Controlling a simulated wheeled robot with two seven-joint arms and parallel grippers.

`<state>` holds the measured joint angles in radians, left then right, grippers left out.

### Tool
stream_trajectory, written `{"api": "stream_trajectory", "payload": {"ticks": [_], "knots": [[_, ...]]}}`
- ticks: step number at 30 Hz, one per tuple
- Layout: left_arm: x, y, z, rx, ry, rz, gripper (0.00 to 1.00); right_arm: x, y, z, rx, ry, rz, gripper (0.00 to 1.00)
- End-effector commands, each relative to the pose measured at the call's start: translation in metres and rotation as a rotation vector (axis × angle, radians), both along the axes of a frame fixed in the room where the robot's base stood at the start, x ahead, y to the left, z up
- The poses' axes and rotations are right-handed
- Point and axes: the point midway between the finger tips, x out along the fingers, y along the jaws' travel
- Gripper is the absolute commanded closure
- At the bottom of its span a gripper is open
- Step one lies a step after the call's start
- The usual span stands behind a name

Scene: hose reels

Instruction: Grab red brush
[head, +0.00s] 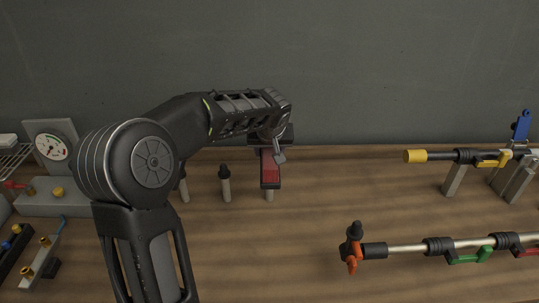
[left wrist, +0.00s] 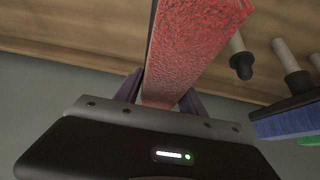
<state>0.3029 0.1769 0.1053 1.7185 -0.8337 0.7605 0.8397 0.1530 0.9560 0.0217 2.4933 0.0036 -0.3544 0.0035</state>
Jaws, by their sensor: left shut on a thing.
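The red brush (head: 270,168) is near the back of the wooden table in the head view, at the end of my left arm. In the left wrist view the red bristle face of the brush (left wrist: 190,50) runs up from between my gripper's fingers. My left gripper (head: 278,151) is shut on the red brush; its two dark fingers (left wrist: 160,95) lie on either side of it in the left wrist view. My right gripper is in neither view.
A black-capped peg (head: 225,184) stands left of the brush. A gauge box (head: 54,148) is at the far left. Rods with yellow and orange ends (head: 408,248) lie on stands at the right. A blue brush (left wrist: 287,120) shows in the left wrist view. The table's middle front is clear.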

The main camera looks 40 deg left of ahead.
Motion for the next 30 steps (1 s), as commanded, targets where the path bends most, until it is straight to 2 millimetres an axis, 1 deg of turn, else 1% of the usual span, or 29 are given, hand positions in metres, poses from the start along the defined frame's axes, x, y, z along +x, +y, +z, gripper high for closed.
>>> {"api": "stream_trajectory", "payload": {"ticks": [1,10,20,23,26,29,30], "knots": [[0.0,0.0,0.0,0.0,0.0,0.0,0.75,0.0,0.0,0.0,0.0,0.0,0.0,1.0],[0.0,0.0,0.0,0.0,0.0,0.0,0.99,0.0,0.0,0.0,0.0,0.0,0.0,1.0],[0.0,0.0,0.001,0.001,-0.002,-0.001,1.0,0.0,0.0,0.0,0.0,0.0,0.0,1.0],[0.001,0.0,0.006,0.001,-0.003,0.0,1.0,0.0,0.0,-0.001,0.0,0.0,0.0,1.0],[0.001,0.001,0.016,0.002,-0.005,0.0,1.0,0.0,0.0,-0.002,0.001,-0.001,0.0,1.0],[0.001,0.0,0.032,0.002,-0.006,0.0,1.0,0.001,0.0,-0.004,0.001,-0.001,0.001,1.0],[0.002,0.0,0.04,0.003,-0.008,0.001,1.0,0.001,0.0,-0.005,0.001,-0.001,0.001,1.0]]}}
